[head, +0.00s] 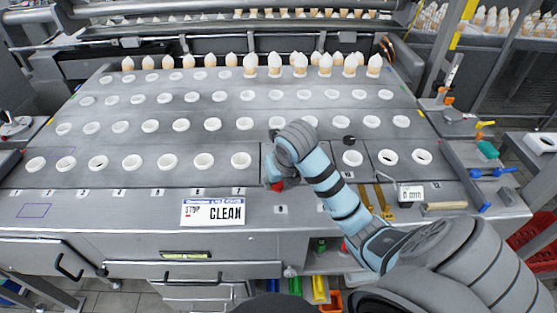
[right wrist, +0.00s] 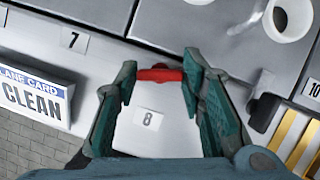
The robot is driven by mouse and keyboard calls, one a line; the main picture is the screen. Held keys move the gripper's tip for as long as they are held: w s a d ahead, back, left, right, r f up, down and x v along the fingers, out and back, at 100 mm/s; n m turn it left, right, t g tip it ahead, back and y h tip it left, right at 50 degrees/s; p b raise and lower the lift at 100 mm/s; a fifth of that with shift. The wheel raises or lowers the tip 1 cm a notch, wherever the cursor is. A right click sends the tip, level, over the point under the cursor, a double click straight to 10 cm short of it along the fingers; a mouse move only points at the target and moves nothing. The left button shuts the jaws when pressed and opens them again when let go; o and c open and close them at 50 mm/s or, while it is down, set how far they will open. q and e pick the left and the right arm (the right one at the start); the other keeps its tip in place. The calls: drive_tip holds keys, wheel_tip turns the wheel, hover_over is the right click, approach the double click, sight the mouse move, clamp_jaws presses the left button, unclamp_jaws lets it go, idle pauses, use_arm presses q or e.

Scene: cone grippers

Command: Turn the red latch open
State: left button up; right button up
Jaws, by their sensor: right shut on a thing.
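The red latch (right wrist: 160,74) lies across the front edge of the bench deck, above the label numbered 8, in the right wrist view. My right gripper (right wrist: 161,84) has its two teal fingers on either side of the latch, gripping its ends. In the head view only a bit of red (head: 277,186) shows below the right wrist, which hides most of the latch and the fingers. My left gripper is in neither view.
A white lane card (head: 213,212) reading CLEAN stands left of the right gripper. Rows of white rings (head: 241,160) cover the deck. Yellow bars (head: 382,198) and a small gauge (head: 410,195) lie to the right. A row of cones (head: 250,65) stands at the back.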

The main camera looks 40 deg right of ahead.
drive_tip(key=o, duration=1.1)
drive_tip(key=shift+o, duration=0.2)
